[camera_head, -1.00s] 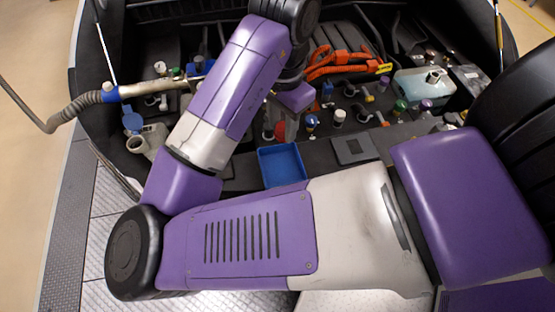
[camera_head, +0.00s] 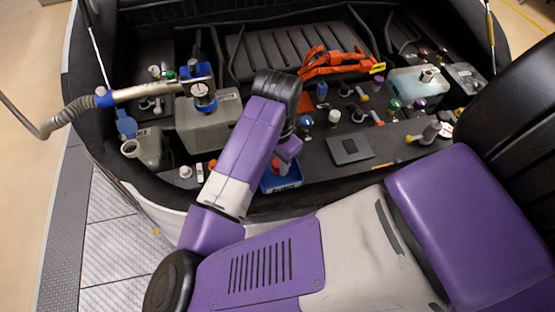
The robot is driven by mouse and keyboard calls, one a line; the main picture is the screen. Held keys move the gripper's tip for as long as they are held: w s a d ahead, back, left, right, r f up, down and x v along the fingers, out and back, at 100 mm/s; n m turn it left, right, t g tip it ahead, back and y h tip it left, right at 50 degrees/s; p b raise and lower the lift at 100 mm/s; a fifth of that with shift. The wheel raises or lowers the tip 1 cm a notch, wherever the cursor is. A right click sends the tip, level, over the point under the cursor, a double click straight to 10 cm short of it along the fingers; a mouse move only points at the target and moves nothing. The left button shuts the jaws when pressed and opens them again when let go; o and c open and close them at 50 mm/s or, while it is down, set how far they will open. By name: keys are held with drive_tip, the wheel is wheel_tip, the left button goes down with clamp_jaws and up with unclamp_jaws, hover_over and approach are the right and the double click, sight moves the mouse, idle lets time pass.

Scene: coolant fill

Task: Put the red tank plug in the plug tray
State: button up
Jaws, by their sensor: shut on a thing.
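The plug tray (camera_head: 294,182) is a small blue open tray on the dark ledge at the front of the bay, partly hidden by my arm. My gripper (camera_head: 283,164) points down over it, and its fingers are mostly hidden by my wrist. It is shut on the red tank plug (camera_head: 277,164), of which only a small red part shows beside the fingers. The plug is over or inside the tray. I cannot tell whether it touches the tray floor.
A grey tank (camera_head: 207,127) stands left of my arm, with a hose nozzle (camera_head: 150,90) and gauge above it. Right of the tray lies a flat dark plate (camera_head: 350,149). Several coloured caps, orange cables (camera_head: 335,62) and a pale reservoir (camera_head: 415,87) stand behind.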

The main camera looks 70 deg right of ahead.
drive_tip(key=shift+f, duration=0.1)
drive_tip(key=o, duration=1.1)
drive_tip(key=shift+c, duration=0.2)
